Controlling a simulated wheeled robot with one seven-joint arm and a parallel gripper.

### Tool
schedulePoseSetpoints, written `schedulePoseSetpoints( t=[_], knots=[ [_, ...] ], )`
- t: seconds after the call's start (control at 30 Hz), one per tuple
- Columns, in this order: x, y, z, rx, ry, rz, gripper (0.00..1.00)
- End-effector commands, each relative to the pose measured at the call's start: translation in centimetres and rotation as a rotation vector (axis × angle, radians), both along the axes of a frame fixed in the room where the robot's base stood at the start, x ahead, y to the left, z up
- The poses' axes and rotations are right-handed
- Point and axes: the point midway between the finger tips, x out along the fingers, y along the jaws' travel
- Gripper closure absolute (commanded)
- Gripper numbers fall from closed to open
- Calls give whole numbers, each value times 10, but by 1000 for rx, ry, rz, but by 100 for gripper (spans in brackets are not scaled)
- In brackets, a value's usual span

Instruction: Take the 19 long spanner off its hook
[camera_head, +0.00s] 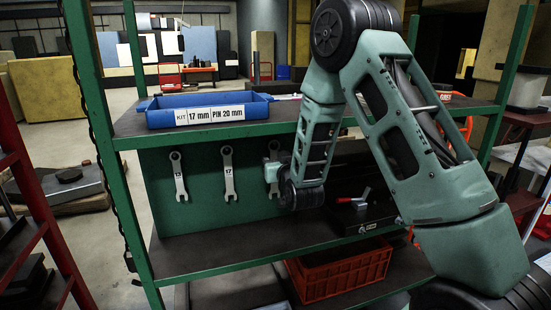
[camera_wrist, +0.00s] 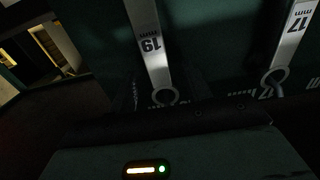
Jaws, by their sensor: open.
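The 19 spanner (camera_head: 273,188) hangs third from the left on the green back panel (camera_head: 215,205), partly hidden by my wrist in the head view. In the wrist view its metal shank (camera_wrist: 152,50) bears an upside-down "19 mm", with a ring end lower down close to the dark edge of my gripper housing. My gripper (camera_head: 271,160) is at the panel, by this spanner's upper part. It is open. Its fingertips are not clear in either view, and I cannot tell whether it touches the spanner.
The 17 spanner (camera_head: 228,174) hangs just left, and it also shows in the wrist view (camera_wrist: 291,40). Another spanner (camera_head: 179,177) hangs further left. A blue kit tray (camera_head: 205,107) stands on the shelf above. A red crate (camera_head: 340,272) stands below; a red-handled tool (camera_head: 352,200) lies right.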

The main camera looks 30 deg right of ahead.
Motion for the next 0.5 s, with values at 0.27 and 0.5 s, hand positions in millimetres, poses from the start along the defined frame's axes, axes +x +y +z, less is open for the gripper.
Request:
schedulePoseSetpoints(
  t=[0.27,0.5],
  knots=[
    [0,0,0,0,0,0,100],
    [-1,0,2,0,-1,0,100]
  ],
)
